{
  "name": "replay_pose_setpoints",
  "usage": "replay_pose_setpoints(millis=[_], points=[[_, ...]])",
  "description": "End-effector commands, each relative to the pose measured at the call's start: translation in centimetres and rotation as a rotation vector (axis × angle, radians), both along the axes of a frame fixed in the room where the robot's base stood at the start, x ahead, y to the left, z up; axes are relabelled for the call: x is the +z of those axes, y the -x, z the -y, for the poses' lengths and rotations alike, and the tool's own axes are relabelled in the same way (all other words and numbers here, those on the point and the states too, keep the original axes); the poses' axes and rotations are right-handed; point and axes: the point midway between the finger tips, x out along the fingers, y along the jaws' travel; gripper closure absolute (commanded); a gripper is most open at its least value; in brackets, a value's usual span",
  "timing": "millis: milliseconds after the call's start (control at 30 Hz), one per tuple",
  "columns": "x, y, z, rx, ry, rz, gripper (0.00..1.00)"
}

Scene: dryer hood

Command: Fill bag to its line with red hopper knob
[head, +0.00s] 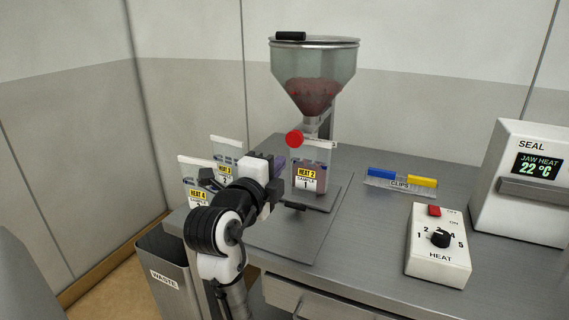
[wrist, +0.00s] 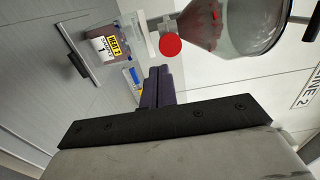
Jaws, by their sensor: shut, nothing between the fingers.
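The hopper (head: 330,65) is a clear funnel with reddish-brown material in its lower part, and it also shows in the wrist view (wrist: 235,30). Its red knob (head: 294,139) is a round disc at the outlet, also in the wrist view (wrist: 170,45). A bag labelled HEAT 2, sample 1 (head: 309,180), stands upright below the outlet, with brownish contents behind its label; its fill line cannot be made out. It shows sideways in the wrist view (wrist: 105,45). My gripper (head: 279,166) is shut and empty, left of the bag and below the knob; its fingers (wrist: 160,75) appear apart from both.
More labelled bags (head: 194,193) stand at left beside my arm. A clip tray (head: 400,184) holds blue and yellow clips. The heat control box (head: 438,245) and sealer (head: 530,185) stand right. A waste bin (head: 166,279) is at lower left. The bench between is clear.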

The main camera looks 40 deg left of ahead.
Motion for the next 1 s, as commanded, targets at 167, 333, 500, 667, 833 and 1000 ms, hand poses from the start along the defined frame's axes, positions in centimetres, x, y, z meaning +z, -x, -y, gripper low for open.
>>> replay_pose_setpoints(millis=[167, 333, 500, 667, 833, 1000], points=[[-0.1, 2.8, 0.5, 0.004, -0.001, 0.002, 1.00], [0.0, 3.8, 0.8, 0.002, 0.000, 0.000, 1.00], [0.0, 3.9, 0.8, 0.002, 0.001, 0.000, 1.00], [0.0, 3.8, 0.8, 0.002, 0.001, 0.000, 1.00], [0.0, 3.8, 0.8, 0.002, 0.001, 0.000, 1.00], [0.0, 3.8, 0.8, 0.002, 0.001, 0.000, 1.00]])
